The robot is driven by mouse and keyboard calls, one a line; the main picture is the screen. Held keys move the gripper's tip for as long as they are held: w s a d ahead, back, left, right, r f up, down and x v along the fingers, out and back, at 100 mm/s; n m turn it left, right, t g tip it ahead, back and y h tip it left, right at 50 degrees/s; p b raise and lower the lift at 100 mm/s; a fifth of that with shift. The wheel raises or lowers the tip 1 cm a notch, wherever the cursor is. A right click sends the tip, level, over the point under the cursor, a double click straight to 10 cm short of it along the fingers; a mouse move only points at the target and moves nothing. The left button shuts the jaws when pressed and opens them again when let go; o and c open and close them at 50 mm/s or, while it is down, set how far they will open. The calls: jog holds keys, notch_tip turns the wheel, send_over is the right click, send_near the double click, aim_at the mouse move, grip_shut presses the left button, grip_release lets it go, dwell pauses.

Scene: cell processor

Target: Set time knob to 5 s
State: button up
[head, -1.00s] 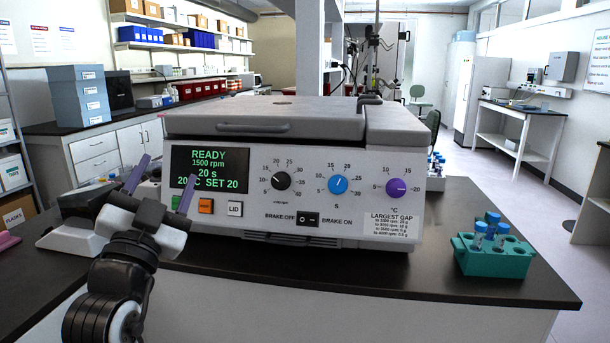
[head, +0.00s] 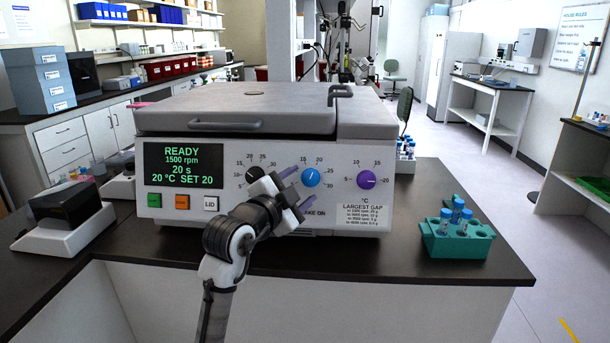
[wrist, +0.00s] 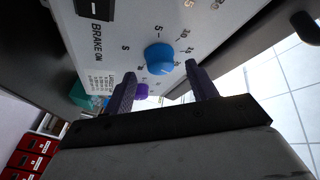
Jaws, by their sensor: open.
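The blue time knob (head: 310,177), marked S, is on the front panel of the grey cell processor (head: 270,110), between a black knob and a purple knob. Its white pointer tilts slightly right of straight up. The green display (head: 183,165) reads READY, 1500 rpm, 20 s, 20 °C SET 20. My gripper (head: 306,186) is open with purple fingers, in front of the panel at the blue knob. In the wrist view the blue knob (wrist: 158,58) shows ahead between the two fingers, apart from both. Nothing is held.
The black knob (head: 255,174) is partly hidden by my gripper. The purple °C knob (head: 367,180) is right of the blue one. My arm covers most of the brake switch area. A teal tube rack (head: 455,240) stands right on the dark bench (head: 400,262). A black-topped device (head: 65,208) stands left.

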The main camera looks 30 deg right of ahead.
aim_at(307, 181)
jog(key=shift+p+x, duration=0.3)
jog(key=shift+x, duration=1.25)
jog(key=c, duration=1)
